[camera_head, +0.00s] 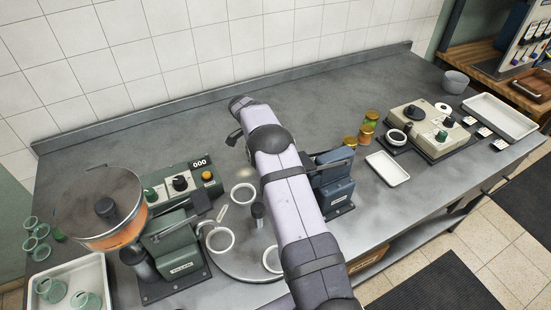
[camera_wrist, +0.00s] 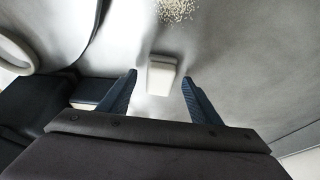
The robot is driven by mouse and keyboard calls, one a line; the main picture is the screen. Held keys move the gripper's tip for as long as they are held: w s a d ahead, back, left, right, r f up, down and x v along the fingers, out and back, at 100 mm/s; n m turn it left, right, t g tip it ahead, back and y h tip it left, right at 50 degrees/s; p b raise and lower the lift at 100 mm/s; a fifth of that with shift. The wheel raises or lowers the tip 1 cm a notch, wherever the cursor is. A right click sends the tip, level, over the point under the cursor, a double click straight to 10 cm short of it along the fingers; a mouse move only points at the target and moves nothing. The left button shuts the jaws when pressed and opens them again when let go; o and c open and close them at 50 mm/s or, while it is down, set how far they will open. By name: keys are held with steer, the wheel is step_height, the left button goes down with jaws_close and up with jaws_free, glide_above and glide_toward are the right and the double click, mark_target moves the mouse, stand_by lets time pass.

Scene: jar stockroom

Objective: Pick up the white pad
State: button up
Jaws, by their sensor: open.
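The white pad (camera_wrist: 162,76) is a small pale block lying on the grey worktop in the wrist view. It sits between the two blue fingers of my gripper (camera_wrist: 159,80), with a gap on each side. The fingers are apart and touch nothing that I can see. In the head view my pale arm crosses the middle of the bench, and I cannot make out the pad or the fingertips there.
A pile of pale grains (camera_wrist: 177,9) lies beyond the pad. White rings (camera_head: 219,239) rest on a round plate at left. A dark blue device (camera_head: 333,181) stands right of my arm; a white tray (camera_head: 387,168) and jars (camera_head: 366,134) lie farther right. The back worktop is clear.

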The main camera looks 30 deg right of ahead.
steer(key=shift+c, duration=0.4)
steer(key=c, duration=1)
steer(key=shift+r, duration=0.1)
steer(key=shift+c, duration=0.2)
step_height(320, 180, up, 10)
steer(key=b, duration=0.3)
